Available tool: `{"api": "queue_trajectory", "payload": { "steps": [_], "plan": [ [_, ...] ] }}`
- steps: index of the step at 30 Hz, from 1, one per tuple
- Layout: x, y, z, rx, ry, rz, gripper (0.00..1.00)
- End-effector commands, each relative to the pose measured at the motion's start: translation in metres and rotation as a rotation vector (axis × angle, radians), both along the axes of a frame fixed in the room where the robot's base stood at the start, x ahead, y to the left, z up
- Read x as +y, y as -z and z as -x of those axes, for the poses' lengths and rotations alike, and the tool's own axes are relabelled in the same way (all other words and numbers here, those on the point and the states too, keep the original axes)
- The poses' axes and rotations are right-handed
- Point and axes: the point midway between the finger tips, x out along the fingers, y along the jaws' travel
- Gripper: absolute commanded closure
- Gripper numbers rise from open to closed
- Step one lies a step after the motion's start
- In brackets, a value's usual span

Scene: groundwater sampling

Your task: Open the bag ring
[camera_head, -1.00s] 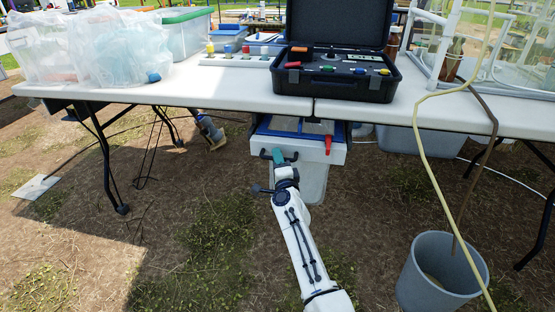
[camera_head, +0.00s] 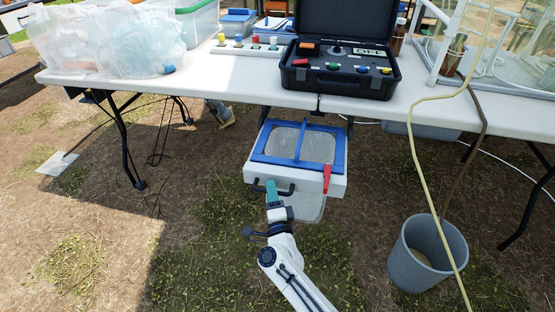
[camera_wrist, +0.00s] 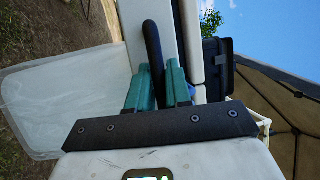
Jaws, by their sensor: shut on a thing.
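The bag ring is a white drawer-like frame (camera_head: 318,184) with a hinged-looking blue rim (camera_head: 262,150) and a blue crossbar on top. It stands out from under the table, and a translucent bag (camera_head: 310,209) hangs below it. The bag also shows in the wrist view (camera_wrist: 65,105). A red lever (camera_head: 327,178) sits at its front right. My gripper (camera_head: 271,187), with green fingers, is shut on the black handle (camera_head: 287,190) at the front left. The wrist view shows the handle (camera_wrist: 152,45) between the fingers. The blue rim lies flat on the frame.
A white table (camera_head: 200,78) is above and behind, with an open black case (camera_head: 345,82) and clear bags (camera_head: 110,42) on it. A grey bucket (camera_head: 425,262) with a yellow hose (camera_head: 428,175) stands at right. The ground at left is mostly clear.

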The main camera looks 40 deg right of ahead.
Motion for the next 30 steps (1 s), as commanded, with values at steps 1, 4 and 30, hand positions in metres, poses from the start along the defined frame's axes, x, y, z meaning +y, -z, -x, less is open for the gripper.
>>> {"api": "queue_trajectory", "payload": {
  "steps": [1,4,30],
  "plan": [
    [0.012,-0.005,0.01,0.006,-0.004,0.0,1.0],
    [0.031,-0.004,0.026,0.005,-0.002,0.001,1.0],
    [0.073,0.002,0.058,0.0,0.003,-0.001,0.75]
  ]
}}
